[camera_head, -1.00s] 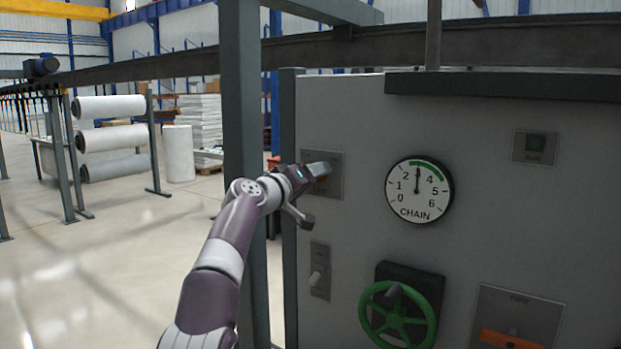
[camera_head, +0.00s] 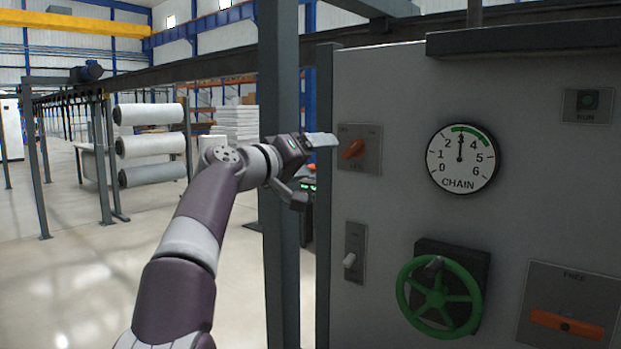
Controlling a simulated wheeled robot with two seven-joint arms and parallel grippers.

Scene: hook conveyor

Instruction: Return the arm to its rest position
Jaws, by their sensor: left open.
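My left arm reaches up from the bottom left in the head view. Its gripper (camera_head: 312,170) is open and empty, with one finger up near the panel's left edge and the other lower down. It appears apart from the orange rotary switch (camera_head: 354,149), which sits just to its right on the grey control cabinet (camera_head: 390,240). The orange switch handle is tilted. My right gripper is out of view.
The cabinet carries a CHAIN gauge (camera_head: 461,158) with its needle near 3, a toggle switch (camera_head: 349,260), a green handwheel (camera_head: 440,297), an orange bar handle (camera_head: 567,326) and a RUN lamp (camera_head: 588,100). A grey post (camera_head: 281,100) stands behind my arm. Open floor lies left.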

